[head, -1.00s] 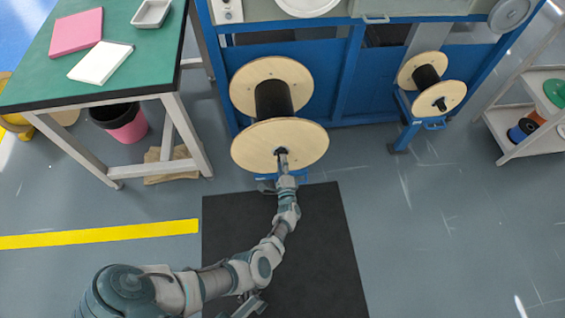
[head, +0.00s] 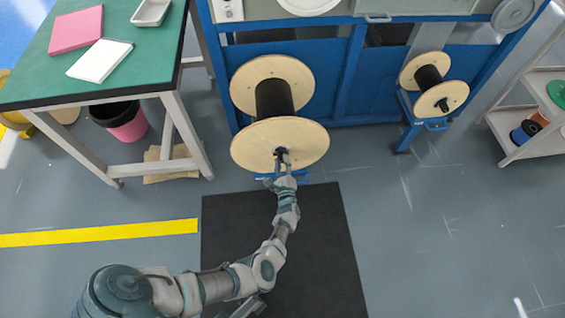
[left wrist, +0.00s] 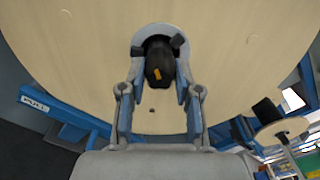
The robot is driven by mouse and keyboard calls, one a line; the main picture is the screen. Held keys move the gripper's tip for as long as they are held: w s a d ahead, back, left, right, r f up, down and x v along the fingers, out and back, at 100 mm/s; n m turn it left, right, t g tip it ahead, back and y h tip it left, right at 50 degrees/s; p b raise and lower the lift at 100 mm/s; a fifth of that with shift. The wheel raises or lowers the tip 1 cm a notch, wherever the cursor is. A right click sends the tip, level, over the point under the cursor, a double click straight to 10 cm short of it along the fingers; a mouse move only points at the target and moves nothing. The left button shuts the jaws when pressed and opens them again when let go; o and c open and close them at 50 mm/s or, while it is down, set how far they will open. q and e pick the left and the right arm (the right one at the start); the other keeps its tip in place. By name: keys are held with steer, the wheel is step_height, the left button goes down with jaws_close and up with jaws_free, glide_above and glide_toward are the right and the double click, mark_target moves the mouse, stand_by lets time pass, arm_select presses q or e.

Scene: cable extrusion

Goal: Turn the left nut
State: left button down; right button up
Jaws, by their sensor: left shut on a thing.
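The left nut is a black knob (left wrist: 159,62) with an orange mark, at the hub of the left wooden spool (left wrist: 75,50). In the head view the nut (head: 282,151) is a small dark spot on the spool's near disc (head: 255,148). My left gripper (head: 284,159) reaches it from the front. In the left wrist view its two fingers (left wrist: 159,92) stand on either side of the nut, shut on it. The fingers partly cover the nut's sides. My right gripper is not in view.
A second, smaller spool (head: 447,98) is mounted on the blue machine frame (head: 330,95) to the right. A green-topped table (head: 120,65) stands at the left, with a pink bin (head: 128,124) below. The floor around the black mat (head: 320,240) is clear.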

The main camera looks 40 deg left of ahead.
arm_select(q)
steer(key=shift+s+d+f, duration=0.15)
steer(key=shift+d+f, duration=0.15)
steer(key=shift+f, duration=0.15)
steer(key=c, duration=0.8)
jaws_free()
steer(key=shift+a, duration=0.1)
steer(key=shift+r, duration=0.2)
steer(key=shift+r, duration=0.1)
